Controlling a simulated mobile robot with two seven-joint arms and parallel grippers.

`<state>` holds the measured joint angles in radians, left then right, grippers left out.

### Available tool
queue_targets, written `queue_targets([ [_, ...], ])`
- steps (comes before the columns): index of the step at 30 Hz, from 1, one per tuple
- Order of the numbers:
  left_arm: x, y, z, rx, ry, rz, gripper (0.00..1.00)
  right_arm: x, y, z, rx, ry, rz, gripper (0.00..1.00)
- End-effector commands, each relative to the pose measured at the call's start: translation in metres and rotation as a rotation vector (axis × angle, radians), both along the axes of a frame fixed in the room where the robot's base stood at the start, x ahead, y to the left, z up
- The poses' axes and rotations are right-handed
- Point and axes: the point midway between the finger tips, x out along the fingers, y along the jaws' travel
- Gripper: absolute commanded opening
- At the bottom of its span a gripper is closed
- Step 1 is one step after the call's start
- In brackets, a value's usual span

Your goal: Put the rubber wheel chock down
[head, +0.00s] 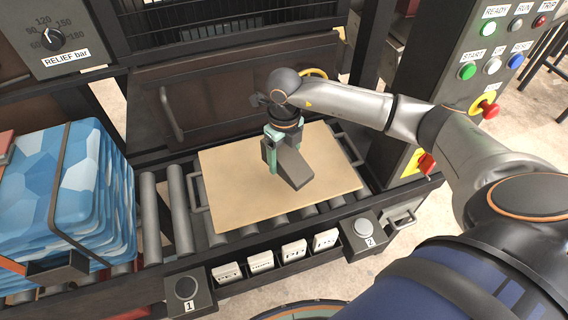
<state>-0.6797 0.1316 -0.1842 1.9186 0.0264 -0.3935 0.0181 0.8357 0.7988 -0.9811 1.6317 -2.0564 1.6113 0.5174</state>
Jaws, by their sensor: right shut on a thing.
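The rubber wheel chock (290,165) is a dark grey wedge. It is in the jaws of my right gripper (275,150), which is shut on it above the tan board (235,195). The chock's lower end is at or just above the board; I cannot tell whether it touches. The jaws hide part of the chock. My right arm reaches in from the right. My left gripper is not in view.
The board lies on a roller conveyor (179,210). A strapped stack of blue patterned bags (60,190) stands on the left. A control panel (500,50) with buttons is at the upper right. Two button boxes, one labelled 1 (187,293) and one labelled 2 (362,235), line the front edge.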

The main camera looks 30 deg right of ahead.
Motion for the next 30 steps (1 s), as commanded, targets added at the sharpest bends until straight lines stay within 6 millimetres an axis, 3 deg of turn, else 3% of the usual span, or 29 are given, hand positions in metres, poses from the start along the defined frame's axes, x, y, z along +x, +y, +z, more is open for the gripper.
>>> queue_targets([
  [1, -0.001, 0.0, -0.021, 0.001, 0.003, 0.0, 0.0, 0.007, -0.003, -0.017, 0.001, -0.001, -0.002, 0.0],
  [9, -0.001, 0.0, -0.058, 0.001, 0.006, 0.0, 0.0, 0.03, -0.018, -0.048, 0.0, -0.002, 0.0, 0.0],
  [19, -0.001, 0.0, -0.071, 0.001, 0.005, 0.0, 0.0, 0.039, -0.024, -0.057, 0.0, -0.002, 0.001, 0.0],
  [26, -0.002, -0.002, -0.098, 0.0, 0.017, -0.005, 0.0, 0.042, -0.026, -0.088, 0.001, 0.0, 0.002, 0.0],
  [30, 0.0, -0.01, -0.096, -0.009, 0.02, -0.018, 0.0, 0.042, -0.026, -0.092, 0.0, -0.001, 0.002, 0.0],
])
